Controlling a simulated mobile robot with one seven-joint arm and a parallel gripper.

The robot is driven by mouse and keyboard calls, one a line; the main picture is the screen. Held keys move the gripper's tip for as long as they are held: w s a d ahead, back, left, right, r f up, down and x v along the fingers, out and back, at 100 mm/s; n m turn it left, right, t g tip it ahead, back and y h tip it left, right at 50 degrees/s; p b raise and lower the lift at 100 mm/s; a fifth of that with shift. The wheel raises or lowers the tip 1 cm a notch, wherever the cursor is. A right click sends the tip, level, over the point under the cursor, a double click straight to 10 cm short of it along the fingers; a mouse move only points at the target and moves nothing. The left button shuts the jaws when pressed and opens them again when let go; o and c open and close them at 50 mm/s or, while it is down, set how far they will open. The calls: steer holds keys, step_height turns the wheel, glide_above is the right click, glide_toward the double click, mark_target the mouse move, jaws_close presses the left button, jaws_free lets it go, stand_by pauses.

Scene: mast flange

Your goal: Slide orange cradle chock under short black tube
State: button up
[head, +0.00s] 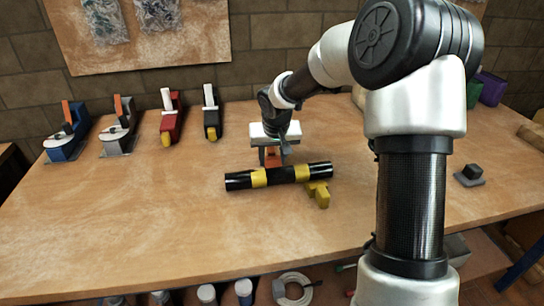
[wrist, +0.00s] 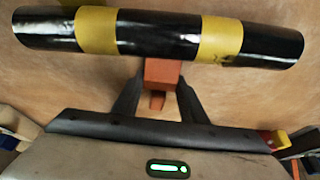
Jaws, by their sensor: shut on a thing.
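The short black tube (head: 278,176) with yellow bands lies crosswise on the workbench in the head view. It spans the top of the wrist view (wrist: 158,37). A yellow chock (head: 319,194) sits by the tube's right end. My gripper (wrist: 157,90) is shut on the orange cradle chock (wrist: 162,72), which shows between its two dark fingers. In the head view the orange chock (head: 271,157) is just behind the tube's middle, partly hidden by my gripper and the tube. In the wrist view the chock's front reaches the tube's edge; I cannot tell whether they touch.
Several clamp-like tools stand at the back left, among them a blue one (head: 67,143) and a red one (head: 171,122). A small dark block (head: 470,174) is at the right. The bench (head: 140,220) is clear at the front left.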

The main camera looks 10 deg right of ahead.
steer(key=shift+s, duration=0.15)
steer(key=o, duration=1.2)
steer(key=p+v, duration=0.5)
steer(key=v, duration=1.2)
steer(key=shift+r, duration=0.25)
steer(key=shift+s, duration=0.1)
